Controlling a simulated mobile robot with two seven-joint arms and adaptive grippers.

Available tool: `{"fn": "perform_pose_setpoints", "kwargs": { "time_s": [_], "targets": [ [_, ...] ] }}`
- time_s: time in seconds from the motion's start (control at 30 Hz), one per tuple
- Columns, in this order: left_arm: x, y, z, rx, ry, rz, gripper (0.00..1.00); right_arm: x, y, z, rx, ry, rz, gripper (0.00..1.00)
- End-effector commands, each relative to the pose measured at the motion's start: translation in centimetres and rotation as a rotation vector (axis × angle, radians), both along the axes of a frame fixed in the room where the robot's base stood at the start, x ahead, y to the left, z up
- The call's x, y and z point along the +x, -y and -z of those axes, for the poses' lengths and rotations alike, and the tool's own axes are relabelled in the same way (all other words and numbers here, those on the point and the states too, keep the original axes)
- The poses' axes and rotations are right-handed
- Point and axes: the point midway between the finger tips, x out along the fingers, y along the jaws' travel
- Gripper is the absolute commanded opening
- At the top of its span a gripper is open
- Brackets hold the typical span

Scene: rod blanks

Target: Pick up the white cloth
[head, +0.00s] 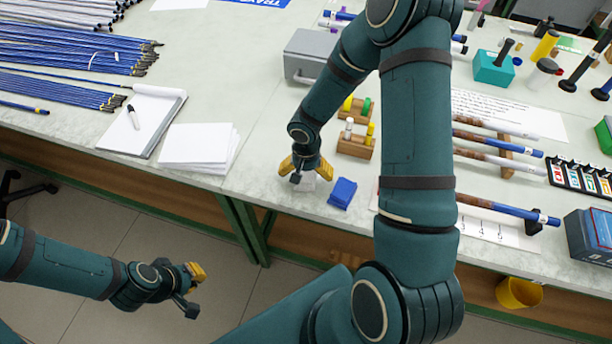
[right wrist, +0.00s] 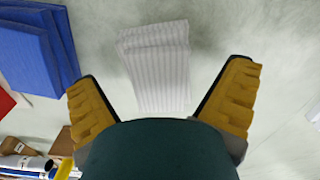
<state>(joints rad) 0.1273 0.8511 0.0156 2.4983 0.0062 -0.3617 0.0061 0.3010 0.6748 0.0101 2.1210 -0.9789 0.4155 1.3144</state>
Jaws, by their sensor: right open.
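The white cloth (right wrist: 157,65) is a folded, ribbed piece lying flat on the pale table top. In the right wrist view it lies between and beyond my right gripper's spread fingers. My right gripper (head: 304,172) is open and empty, pointing down just above the cloth. In the head view the gripper hides much of the cloth, and a pale edge (head: 306,186) shows below the fingers. My left gripper (head: 192,287) hangs in front of the table over the floor, with its fingers apart and nothing between them.
A folded blue cloth (head: 342,193) lies right of the white one, also in the right wrist view (right wrist: 35,50). Wooden holders (head: 354,147) with small vials stand behind it. Blue rods (head: 60,88) lie farther left.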

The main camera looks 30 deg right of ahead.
Motion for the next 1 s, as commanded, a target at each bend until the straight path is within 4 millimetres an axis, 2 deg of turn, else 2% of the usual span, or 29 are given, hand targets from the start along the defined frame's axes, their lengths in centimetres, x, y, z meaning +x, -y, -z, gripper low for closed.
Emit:
{"fn": "perform_pose_setpoints", "kwargs": {
  "time_s": [0.1,0.3,0.37,0.5,0.53,0.83,1.0],
  "targets": [
    [-0.1,0.0,0.1,0.000,-0.001,0.001,0.00,0.0,0.0,0.6,0.001,0.001,0.002,0.99],
    [-0.1,0.0,0.1,0.000,-0.001,0.000,0.00,0.0,0.0,0.6,0.000,0.001,0.001,0.99],
    [-0.1,0.0,0.1,0.000,-0.001,0.000,0.00,0.0,0.0,0.5,0.000,0.001,0.001,0.78],
    [0.0,0.0,0.1,0.000,-0.001,0.000,0.00,0.0,0.0,0.5,0.000,0.001,0.001,0.29],
    [0.0,0.0,0.1,0.000,-0.001,0.000,0.00,0.0,0.0,0.5,0.000,0.001,0.001,0.24],
    [0.0,0.0,0.0,0.000,-0.001,0.000,0.00,0.0,0.0,0.3,0.000,0.001,0.002,0.23],
    [0.1,0.0,-0.5,0.000,0.002,-0.002,0.00,0.1,0.0,-1.8,0.000,0.005,0.002,0.23]
  ]
}}
